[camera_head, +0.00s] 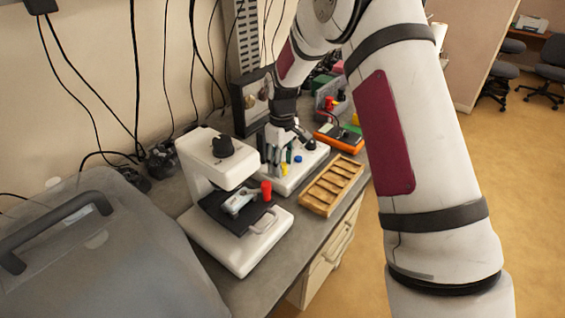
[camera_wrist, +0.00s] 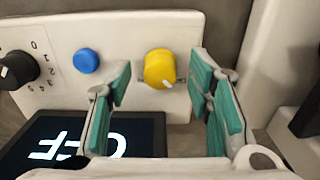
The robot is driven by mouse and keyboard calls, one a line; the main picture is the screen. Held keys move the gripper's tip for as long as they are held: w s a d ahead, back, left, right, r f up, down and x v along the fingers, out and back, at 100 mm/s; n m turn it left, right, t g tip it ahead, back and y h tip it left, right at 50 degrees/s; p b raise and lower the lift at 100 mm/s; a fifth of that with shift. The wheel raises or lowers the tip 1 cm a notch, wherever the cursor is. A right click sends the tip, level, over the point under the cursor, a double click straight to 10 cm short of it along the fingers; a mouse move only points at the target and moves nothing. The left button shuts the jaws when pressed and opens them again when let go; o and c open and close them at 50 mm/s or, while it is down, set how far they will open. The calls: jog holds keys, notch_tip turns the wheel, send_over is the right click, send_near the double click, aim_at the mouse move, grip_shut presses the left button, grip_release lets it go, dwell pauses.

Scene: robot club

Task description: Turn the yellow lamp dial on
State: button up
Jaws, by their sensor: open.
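The yellow lamp dial (camera_wrist: 159,66) is a round knob on a white panel in the wrist view, with a white pointer mark toward its lower right edge. It also shows small in the head view (camera_head: 284,169). My gripper (camera_wrist: 161,78) is open, with one teal-padded finger on each side of the dial in the picture and gaps between. In the head view my gripper (camera_head: 273,155) points down over the white panel (camera_head: 300,175). A dark screen (camera_wrist: 135,128) below the dial shows white lettering, partly hidden by a finger; it looks like an upside-down OFF.
A blue button (camera_wrist: 86,61) and a black numbered dial (camera_wrist: 17,70) sit left of the yellow dial. A white machine (camera_head: 235,200) with a red knob stands nearer on the bench. A wooden tray (camera_head: 330,186) lies to the right. A grey cover (camera_head: 110,250) fills the left.

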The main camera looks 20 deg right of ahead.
jog(key=shift+f, duration=0.15)
jog(key=shift+c, duration=0.6)
grip_shut()
